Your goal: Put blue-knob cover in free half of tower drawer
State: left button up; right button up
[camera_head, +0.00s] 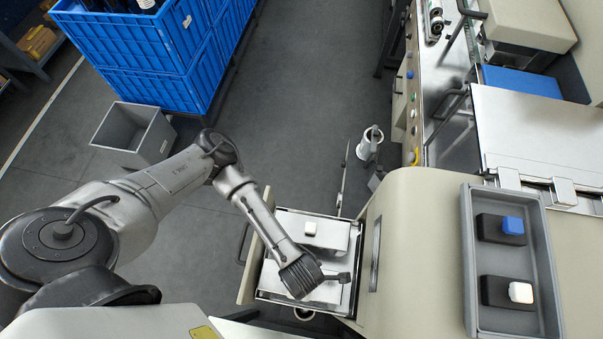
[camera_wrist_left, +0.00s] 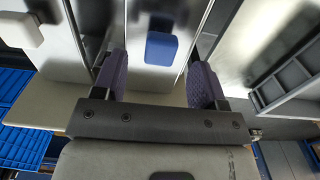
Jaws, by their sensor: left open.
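The tower drawer (camera_head: 246,262) is pulled open beside the beige machine housing. Its upper half holds a metal cover with a white knob (camera_head: 310,228); this knob also shows in the left wrist view (camera_wrist_left: 20,30). My left gripper (camera_head: 322,278) is over the drawer's lower half and hides part of it. In the left wrist view, a metal cover with a blue knob (camera_wrist_left: 160,48) lies in that half, its knob ahead of and between the fingers. My left gripper (camera_wrist_left: 158,66) is open, with no visible contact on the knob. My right gripper is out of view.
A grey tray (camera_head: 467,262) on the housing at right holds dark blocks with a blue knob (camera_head: 512,225) and a white knob (camera_head: 520,292). Blue crates (camera_head: 150,45) and a grey bin (camera_head: 133,134) stand at upper left. Open floor lies between them and the machine.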

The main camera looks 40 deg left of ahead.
pick_arm(q)
notch_tip(320, 180, up, 10)
jog(key=p, duration=0.1)
jog(key=shift+f, duration=0.25)
dwell(0.4)
jog(key=w+d+r+n+t+h, duration=0.1)
jog(key=d+r+n+h, duration=0.25)
jog(key=n, duration=0.45)
jog(key=w+d+r+n+t+h, duration=0.1)
jog(key=d+r+n+h, duration=0.15)
jog(key=d+n, duration=0.45)
jog(key=w+a+f+n+t+y, duration=0.1)
jog(key=w+a+f+n, duration=0.1)
jog(key=a+n, duration=0.65)
jog(key=w+a+f+n+t+y, duration=0.15)
jog(key=a+n, duration=0.35)
jog(key=n, duration=0.7)
jog(key=s+a+f+n+g+y, duration=0.1)
jog(key=s+a+f+n+y, duration=0.15)
jog(key=a+n, duration=0.3)
jog(key=s+a+f+n+y, duration=0.1)
jog(key=s+a+f+n, duration=0.3)
jog(key=a, duration=0.3)
notch_tip(320, 180, up, 24)
jog(key=p, duration=2.2)
jog(key=shift+w+d+f, duration=0.15)
jog(key=shift+w+d, duration=0.05)
jog(key=shift+w, duration=0.1)
